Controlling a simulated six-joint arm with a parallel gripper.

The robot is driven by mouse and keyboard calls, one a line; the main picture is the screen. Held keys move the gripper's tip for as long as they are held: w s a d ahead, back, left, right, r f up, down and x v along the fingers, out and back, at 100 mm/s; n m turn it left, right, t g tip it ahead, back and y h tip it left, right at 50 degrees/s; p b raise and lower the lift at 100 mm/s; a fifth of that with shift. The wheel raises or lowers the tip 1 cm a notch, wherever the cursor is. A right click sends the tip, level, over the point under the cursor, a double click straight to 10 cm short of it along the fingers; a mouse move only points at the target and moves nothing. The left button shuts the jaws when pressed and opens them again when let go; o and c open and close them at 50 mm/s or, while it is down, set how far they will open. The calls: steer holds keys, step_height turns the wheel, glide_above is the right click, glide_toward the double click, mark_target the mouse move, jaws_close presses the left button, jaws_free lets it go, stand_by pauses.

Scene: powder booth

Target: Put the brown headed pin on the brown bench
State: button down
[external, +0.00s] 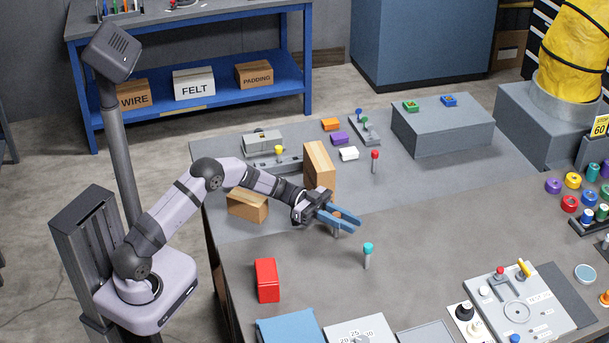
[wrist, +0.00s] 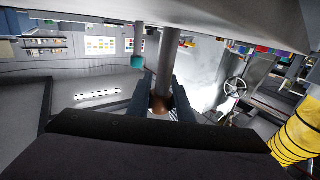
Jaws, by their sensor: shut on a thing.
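My gripper (external: 340,218) is over the middle of the table, its blue fingers closed around the brown headed pin. In the wrist view the brown head (wrist: 160,104) sits between the fingertips, and the grey shaft (wrist: 168,62) runs toward the table surface. In the external view the fingers hide the head; a short piece of shaft (external: 337,232) shows below them. I cannot tell whether the pin touches the table. Two brown wooden blocks stand behind and left of the gripper, one tall (external: 319,168) and one low (external: 247,205); I cannot tell which, if either, is the brown bench.
A cyan headed pin (external: 368,252) stands just right and in front of my gripper. A red headed pin (external: 375,160) stands farther back. A red block (external: 267,280) is at the front left. A grey block (external: 442,125) is at the back. The table right of the cyan pin is clear.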

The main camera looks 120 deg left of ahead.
steer(key=shift+f, duration=0.25)
steer(key=c, duration=1.6)
jaws_free()
steer(key=shift+b, duration=0.3)
steer(key=s+b, duration=0.1)
steer(key=s, duration=0.1)
steer(key=s+a+b, duration=0.1)
steer(key=s, duration=0.2)
steer(key=shift+s+a+f, duration=0.1)
steer(key=shift+s+f, duration=0.05)
steer(key=shift+s, duration=0.1)
steer(key=shift+o, duration=0.6)
steer(key=shift+s+a, duration=0.1)
steer(key=shift+s, duration=0.75)
